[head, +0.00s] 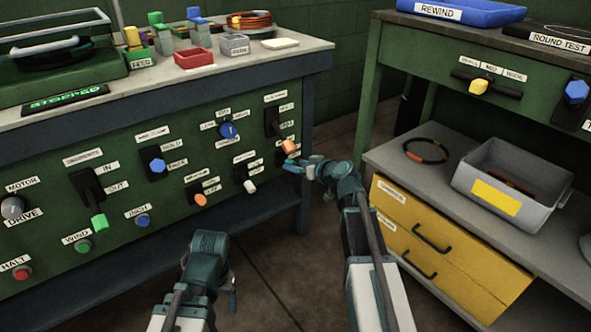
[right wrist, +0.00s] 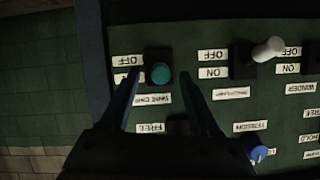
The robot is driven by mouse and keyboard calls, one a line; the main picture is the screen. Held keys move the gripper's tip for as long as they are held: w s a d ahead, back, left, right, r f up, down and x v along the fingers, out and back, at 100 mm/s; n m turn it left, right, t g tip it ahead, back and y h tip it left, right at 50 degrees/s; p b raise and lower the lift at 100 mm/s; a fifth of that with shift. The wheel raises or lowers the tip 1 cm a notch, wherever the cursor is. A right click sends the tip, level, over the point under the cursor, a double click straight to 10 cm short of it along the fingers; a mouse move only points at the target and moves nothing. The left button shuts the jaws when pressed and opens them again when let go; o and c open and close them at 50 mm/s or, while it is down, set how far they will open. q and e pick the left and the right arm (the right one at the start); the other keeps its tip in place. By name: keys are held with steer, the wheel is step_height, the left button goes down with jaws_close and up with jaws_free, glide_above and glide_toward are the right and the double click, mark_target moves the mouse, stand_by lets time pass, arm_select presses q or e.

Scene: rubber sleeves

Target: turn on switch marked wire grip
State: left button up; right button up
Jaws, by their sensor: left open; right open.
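The wire grip switch has a round teal knob (right wrist: 161,73) on a black plate, beside OFF and ON labels. Its "WIRE GRIP" label (right wrist: 152,99) reads upside down in the right wrist view. I cannot tell surely which way the lever is set. In the head view the teal knob (head: 289,161) is at the panel's right end, partly behind my gripper. My right gripper (head: 297,166) is open at the panel. Its fingers (right wrist: 160,84) stand on either side of the knob, with gaps showing. My left gripper (head: 233,286) is open and low in front of the panel, apart from it.
An orange-tipped lever (head: 288,147) sits just above the wire grip switch, and a white-tipped lever (head: 249,186) to its left. Other switches crowd the green panel (head: 120,185). A shelf with a grey bin (head: 462,190) and yellow drawers (head: 440,255) stands right of my right arm.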

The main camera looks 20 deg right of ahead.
steer(key=shift+w+a+f, duration=0.2)
steer(key=shift+w, duration=0.25)
jaws_close()
